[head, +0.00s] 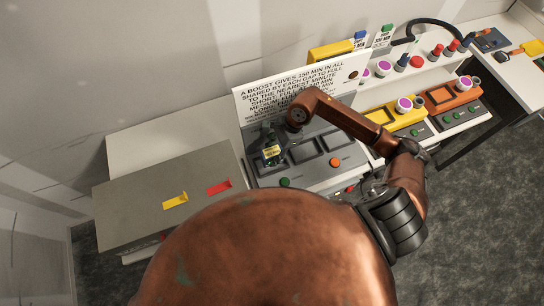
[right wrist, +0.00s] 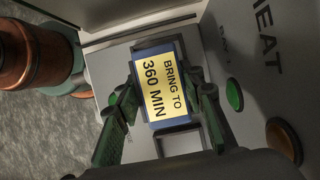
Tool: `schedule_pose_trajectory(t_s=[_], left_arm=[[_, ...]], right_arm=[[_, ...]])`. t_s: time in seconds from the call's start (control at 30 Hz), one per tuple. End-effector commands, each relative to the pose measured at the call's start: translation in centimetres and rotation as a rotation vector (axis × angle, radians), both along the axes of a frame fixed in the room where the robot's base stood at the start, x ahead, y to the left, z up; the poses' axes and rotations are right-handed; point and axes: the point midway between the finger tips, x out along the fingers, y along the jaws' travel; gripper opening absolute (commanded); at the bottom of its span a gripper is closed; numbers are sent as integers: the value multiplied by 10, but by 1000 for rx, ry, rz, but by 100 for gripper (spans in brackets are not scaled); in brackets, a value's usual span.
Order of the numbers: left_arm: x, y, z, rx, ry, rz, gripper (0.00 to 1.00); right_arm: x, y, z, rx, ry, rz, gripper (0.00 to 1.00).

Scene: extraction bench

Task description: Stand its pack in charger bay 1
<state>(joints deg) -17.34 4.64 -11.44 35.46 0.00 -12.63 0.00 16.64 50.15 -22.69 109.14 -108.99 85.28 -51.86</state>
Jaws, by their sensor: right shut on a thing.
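My right gripper (head: 268,137) is shut on a pack at the left end of the charger (head: 312,172). In the right wrist view, its two green fingers (right wrist: 165,112) lie along both sides of the pack (right wrist: 160,84). The pack has a blue border and a yellow label reading "BRING TO 360 MIN"; the label also shows in the head view (head: 271,152). The pack is at the leftmost bay, marked by a dark frame around it. I cannot tell how deep it sits or whether it touches the bottom. My left gripper is not in view.
A printed sign (head: 300,88) stands behind the charger. A grey box (head: 140,205) with yellow and red inserts is at left. Yellow (head: 400,118) and orange (head: 450,97) units stand at right. A green button (right wrist: 234,95) is close beside the bay.

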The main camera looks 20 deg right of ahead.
Motion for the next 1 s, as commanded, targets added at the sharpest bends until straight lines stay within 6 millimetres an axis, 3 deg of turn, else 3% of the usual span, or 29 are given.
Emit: schedule_pose_trajectory(t_s=[0.27, 0.63, 0.67, 0.9, 1.0], left_arm=[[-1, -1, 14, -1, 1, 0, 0], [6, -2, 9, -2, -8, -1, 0], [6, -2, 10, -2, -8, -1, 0], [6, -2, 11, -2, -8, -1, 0], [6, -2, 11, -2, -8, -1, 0]], right_arm=[[1, 3, -30, 4, 0, -1, 0], [2, 2, -36, 2, -2, 0, 0], [1, 2, -36, 0, 0, 0, 38], [1, 2, -35, 0, 0, 0, 54], [1, 2, -35, 1, 0, 1, 54]])
